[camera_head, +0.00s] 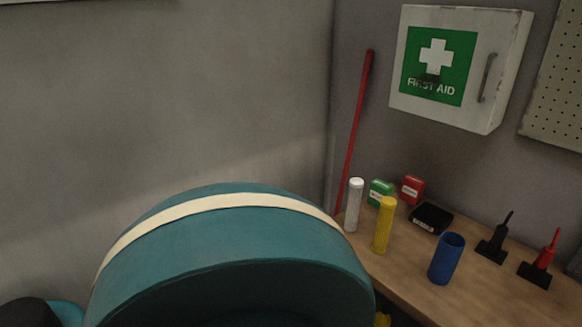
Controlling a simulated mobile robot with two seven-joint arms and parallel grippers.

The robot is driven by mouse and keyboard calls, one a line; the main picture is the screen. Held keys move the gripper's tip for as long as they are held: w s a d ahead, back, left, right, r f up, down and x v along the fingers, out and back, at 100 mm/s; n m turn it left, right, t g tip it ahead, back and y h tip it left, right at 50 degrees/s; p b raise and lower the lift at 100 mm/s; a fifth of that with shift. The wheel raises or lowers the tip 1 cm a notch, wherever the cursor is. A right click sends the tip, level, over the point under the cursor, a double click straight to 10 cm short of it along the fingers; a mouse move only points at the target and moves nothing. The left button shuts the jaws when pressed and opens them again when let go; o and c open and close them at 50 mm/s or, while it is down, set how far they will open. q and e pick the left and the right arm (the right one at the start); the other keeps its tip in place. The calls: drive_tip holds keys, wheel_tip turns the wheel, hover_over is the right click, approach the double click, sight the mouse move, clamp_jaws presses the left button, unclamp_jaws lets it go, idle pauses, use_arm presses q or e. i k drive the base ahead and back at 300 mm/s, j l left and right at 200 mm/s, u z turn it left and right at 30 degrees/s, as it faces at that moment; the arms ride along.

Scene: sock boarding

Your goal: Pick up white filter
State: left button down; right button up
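The white filter (353,206) is a white upright cylinder at the back left corner of the wooden table (415,288), in the head view. It stands just left of and behind a yellow cylinder (383,225), and its lower part shows beside the large teal rounded body in front. Neither of my grippers is in view.
A blue open-topped cylinder (446,260), a black box (430,219), a green box (380,192), a red box (412,189), a black tool (495,242) and a red-black tool (540,262) stand on the table. A first aid cabinet (499,62) hangs above. A red pole (356,125) leans in the corner.

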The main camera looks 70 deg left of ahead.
sight(356, 184)
drive_tip(key=u, duration=1.95)
